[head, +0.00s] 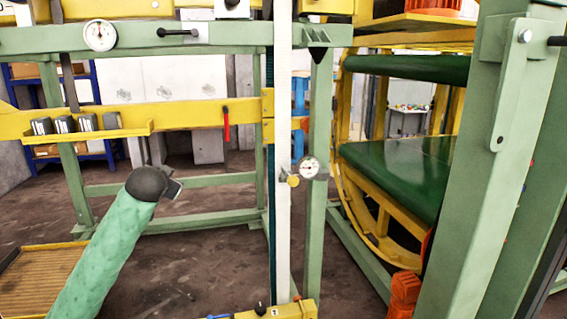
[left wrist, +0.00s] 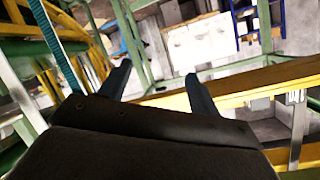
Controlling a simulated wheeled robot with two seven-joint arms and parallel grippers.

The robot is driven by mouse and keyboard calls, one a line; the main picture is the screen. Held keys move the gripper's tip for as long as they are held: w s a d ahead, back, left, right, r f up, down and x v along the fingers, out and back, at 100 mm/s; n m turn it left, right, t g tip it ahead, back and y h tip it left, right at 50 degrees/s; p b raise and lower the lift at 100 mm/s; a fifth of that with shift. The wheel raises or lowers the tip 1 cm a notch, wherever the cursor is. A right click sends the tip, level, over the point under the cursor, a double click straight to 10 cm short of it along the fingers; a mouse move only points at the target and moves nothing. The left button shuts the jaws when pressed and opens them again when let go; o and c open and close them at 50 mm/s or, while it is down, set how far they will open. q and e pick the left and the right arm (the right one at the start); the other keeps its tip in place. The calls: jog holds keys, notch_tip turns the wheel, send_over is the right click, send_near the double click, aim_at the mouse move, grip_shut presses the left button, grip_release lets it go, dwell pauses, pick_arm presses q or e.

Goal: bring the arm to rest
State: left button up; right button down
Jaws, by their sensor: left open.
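My left arm, in a pale green sleeve, reaches up from the lower left of the head view. Its dark wrist and left gripper (head: 174,190) are in front of the green and yellow frame, below the yellow rail (head: 185,114). In the left wrist view the two fingers of my left gripper (left wrist: 157,74) stand apart with nothing between them. The yellow rail (left wrist: 245,84) passes just beyond the fingers there; I cannot tell the exact gap. My right gripper is in neither view.
Several grey blocks sit in a yellow tray (head: 95,136) on the rail. A red handle (head: 226,124) hangs from the rail. A white upright (head: 283,150) with a dial gauge (head: 309,167) stands at centre. The ring machine's green belt (head: 395,175) is at right. Brown floor (head: 205,265) lies open below.

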pick_arm(q)
jog(key=s+d+f+g+h, duration=0.15)
jog(key=s+d+f, duration=0.35)
jog(key=f, duration=0.9)
jog(key=s+d+f+n+g, duration=0.1)
jog(key=s+d+f+g, duration=0.1)
jog(key=s+f, duration=0.8)
jog(key=s+d+f+g+h, duration=0.1)
jog(key=s+d+f+g, duration=0.2)
jog(key=f, duration=1.4)
jog(key=s+d+f+g, duration=0.2)
jog(key=s+f, duration=0.6)
jog(key=s, duration=0.4)
jog(key=s+d+f+n+g, duration=0.1)
jog(key=s+d+f+g, duration=0.1)
jog(key=s+f, duration=0.7)
jog(key=s+d+f+g, duration=0.2)
jog(key=s+f, duration=0.6)
jog(key=s, duration=0.7)
jog(key=shift+s+d+f+h, duration=0.2)
jog(key=shift+d+h, duration=0.25)
jog(key=shift+d, duration=0.4)
